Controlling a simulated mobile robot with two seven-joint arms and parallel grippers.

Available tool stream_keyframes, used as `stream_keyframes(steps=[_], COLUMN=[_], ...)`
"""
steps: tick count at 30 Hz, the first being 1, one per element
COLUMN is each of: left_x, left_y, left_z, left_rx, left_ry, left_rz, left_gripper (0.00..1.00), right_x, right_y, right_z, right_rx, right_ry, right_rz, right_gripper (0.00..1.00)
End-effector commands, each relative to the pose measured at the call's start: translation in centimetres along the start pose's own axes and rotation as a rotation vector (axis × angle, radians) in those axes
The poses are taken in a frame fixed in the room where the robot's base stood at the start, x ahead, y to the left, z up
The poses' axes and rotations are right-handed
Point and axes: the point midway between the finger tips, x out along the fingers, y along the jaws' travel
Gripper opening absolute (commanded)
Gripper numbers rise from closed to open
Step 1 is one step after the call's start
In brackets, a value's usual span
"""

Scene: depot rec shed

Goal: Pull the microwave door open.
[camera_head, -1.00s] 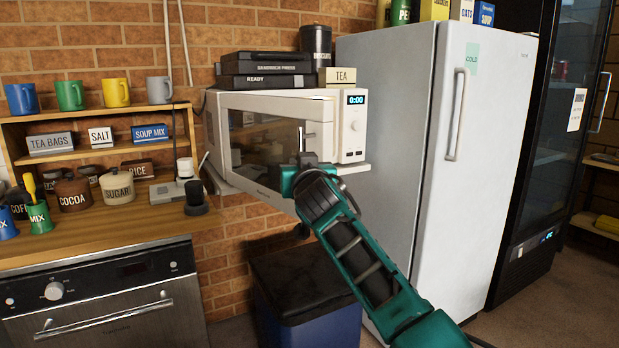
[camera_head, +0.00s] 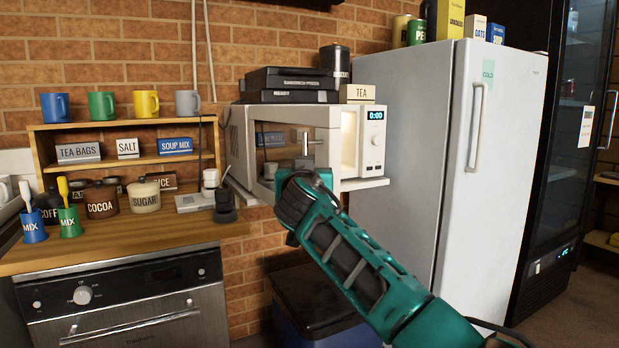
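The white microwave (camera_head: 376,150) stands on a shelf against the brick wall, its display reading 0:00. Its dark-windowed door (camera_head: 273,140) is partly open, swung out from its right edge. A strip of lit interior (camera_head: 349,138) shows between the door and the control panel. My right gripper (camera_head: 305,160) is at the metal door handle (camera_head: 308,138) and appears shut on it. My wrist and forearm hide the lower part of the door, and the fingertips show only partly. My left gripper is not in view.
Black boxes (camera_head: 290,96), a TEA box (camera_head: 357,93) and a dark canister (camera_head: 336,60) sit on the microwave. A white fridge (camera_head: 420,150) stands close on the right. A counter (camera_head: 130,240) with jars is on the left; a dark-lidded blue bin (camera_head: 320,295) is below.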

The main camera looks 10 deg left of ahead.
Motion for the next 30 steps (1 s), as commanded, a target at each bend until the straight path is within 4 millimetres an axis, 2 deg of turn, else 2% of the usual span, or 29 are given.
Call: stream_keyframes(steps=[1, 14, 15, 19, 30], left_x=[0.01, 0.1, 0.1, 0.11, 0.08], left_y=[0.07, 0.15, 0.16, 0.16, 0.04], left_z=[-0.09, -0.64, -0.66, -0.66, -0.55], left_rx=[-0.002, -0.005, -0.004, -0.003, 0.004], left_ry=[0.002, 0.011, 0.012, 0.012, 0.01], left_rz=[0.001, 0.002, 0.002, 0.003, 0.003], left_gripper=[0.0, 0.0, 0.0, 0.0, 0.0], right_x=[-0.17, -0.18, -0.18, -0.14, -0.22], right_y=[-0.47, -0.5, -0.5, -0.39, -0.19], right_z=[-0.74, -0.85, -0.85, -0.64, -0.21], right_rx=[0.001, 0.001, 0.001, 0.001, 0.001], right_ry=[0.015, 0.015, 0.015, 0.011, 0.004], right_rz=[-0.011, -0.009, -0.009, -0.006, -0.001], right_gripper=[0.0, 0.0, 0.2, 0.33, 0.33])
